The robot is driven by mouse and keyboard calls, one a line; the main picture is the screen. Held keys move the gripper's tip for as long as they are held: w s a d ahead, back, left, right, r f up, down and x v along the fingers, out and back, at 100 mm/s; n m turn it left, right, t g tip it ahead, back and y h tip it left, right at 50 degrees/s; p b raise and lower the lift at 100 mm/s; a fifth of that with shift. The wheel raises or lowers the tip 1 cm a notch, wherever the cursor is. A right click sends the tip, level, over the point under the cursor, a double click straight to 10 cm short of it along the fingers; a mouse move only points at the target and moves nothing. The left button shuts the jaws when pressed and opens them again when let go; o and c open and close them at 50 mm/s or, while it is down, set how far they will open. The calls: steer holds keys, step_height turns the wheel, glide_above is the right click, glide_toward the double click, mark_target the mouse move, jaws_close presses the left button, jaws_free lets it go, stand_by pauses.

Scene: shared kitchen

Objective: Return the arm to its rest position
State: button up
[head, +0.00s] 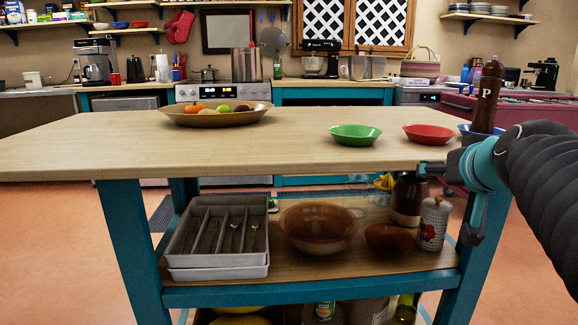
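My arm (538,165) enters from the right edge, its dark ribbed part reaching in over the right end of the island. Its teal joint (487,165) is in front of the island's right corner. My gripper (432,170) seems to be the small dark and grey part at the island's front edge, left of that joint. Its fingers are too small and dark to tell whether they are open or shut, or whether they touch the edge.
The wooden island top (250,150) is mostly bare. It bears a fruit bowl (185,117), a green bowl (355,134), a red bowl (429,134) and a tall pepper mill (487,95) close behind my arm. The lower shelf (370,262) holds a cutlery tray (217,259) and bowls.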

steer(key=s+a+f+g, duration=0.2)
steer(key=s+a+f, duration=0.2)
steer(key=s+f, duration=0.2)
steer(key=s+a+f+n+g+y, duration=0.1)
steer(key=s+a+f, duration=0.3)
steer(key=f, duration=0.5)
steer(key=s+a+f+n+g, duration=0.1)
steer(key=s+a+f+g, duration=0.3)
steer(key=s+f, duration=0.4)
steer(key=shift+y+p, duration=0.3)
steer(key=shift+y, duration=0.1)
steer(key=shift+f, duration=0.1)
steer(key=shift+c, duration=0.3)
